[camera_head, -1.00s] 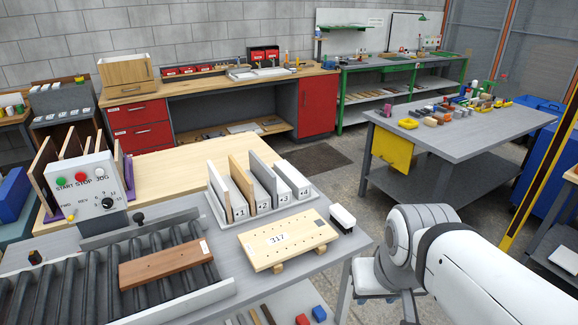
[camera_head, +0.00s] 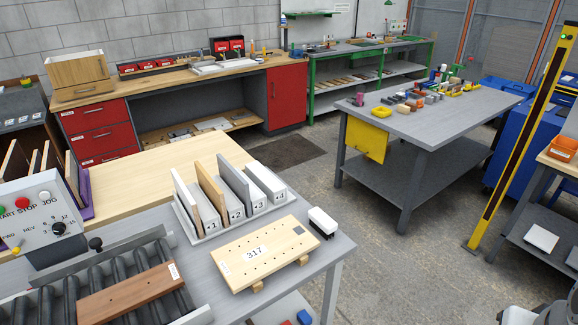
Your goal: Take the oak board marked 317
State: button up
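The pale oak board marked 317 (camera_head: 262,250) lies flat at the front right of the grey table, raised on small wooden blocks. It has rows of small holes, a white label reading 317 and a dark square near its right end. Nothing covers it. My gripper is not in view; only bits of pale parts, probably mine, show at the bottom right corner.
A brown board (camera_head: 130,294) lies on the roller conveyor (camera_head: 60,300). Behind the oak board stands a slotted rack (camera_head: 184,226) with several upright boards. A black-and-white brush-like block (camera_head: 322,222) sits close to its right end. Open floor (camera_head: 400,270) lies right of the table.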

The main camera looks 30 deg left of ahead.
aim_at(213, 193)
jog(key=i, duration=4.05)
jog(key=u, duration=1.35)
jog(key=k, duration=0.15)
jog(key=u, duration=2.75)
jog(key=i, duration=0.95)
jog(key=u, duration=0.05)
